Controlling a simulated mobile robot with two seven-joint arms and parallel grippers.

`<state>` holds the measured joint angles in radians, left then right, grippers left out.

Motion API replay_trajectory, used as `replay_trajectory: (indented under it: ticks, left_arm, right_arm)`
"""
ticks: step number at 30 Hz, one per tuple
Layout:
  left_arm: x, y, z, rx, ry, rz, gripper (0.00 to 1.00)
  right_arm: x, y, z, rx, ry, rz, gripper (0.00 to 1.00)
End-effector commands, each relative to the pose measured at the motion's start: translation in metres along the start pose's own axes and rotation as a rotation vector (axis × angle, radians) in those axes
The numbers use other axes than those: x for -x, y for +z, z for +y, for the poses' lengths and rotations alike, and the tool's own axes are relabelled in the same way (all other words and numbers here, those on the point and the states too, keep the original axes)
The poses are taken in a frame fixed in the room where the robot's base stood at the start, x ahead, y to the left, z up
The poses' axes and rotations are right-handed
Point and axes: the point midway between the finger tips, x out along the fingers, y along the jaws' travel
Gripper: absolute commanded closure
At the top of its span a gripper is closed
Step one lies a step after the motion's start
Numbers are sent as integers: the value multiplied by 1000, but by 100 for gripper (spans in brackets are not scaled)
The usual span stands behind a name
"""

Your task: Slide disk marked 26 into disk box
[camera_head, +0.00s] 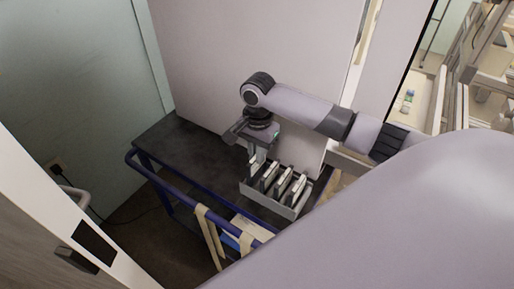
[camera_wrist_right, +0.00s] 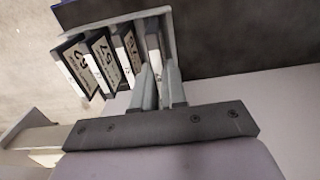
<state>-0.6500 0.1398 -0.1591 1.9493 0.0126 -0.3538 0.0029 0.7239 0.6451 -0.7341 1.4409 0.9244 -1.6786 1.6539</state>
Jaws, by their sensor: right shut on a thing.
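The disk box (camera_head: 291,211) is an open grey tray on the dark cart. It also shows in the wrist view (camera_wrist_right: 110,20), with several dark-edged disks standing in a row. My right gripper (camera_head: 256,153) points down over the box's left end in the head view. In the wrist view its fingers (camera_wrist_right: 160,82) are shut on a disk (camera_wrist_right: 153,45) at the row's right end, close to the box's end wall. The held disk's face is hidden, so its number cannot be read. The other disks (camera_wrist_right: 103,60) carry pale labels with blurred numbers. My left gripper is out of view.
The cart (camera_head: 180,150) has a dark top and a blue rail (camera_head: 190,195) along its front. Beige straps (camera_head: 210,235) hang over the rail. A pale wall panel (camera_head: 220,60) stands close behind. The cart's left part is clear.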

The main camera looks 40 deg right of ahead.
Motion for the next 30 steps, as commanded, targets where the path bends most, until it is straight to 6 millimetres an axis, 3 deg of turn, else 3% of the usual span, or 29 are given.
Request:
replay_trajectory:
  ticks: [15,30]
  left_arm:
    - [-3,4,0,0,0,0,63]
    - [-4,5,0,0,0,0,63]
  right_arm:
    - [-25,-1,0,0,0,0,100]
    - [-30,-1,0,0,0,1,100]
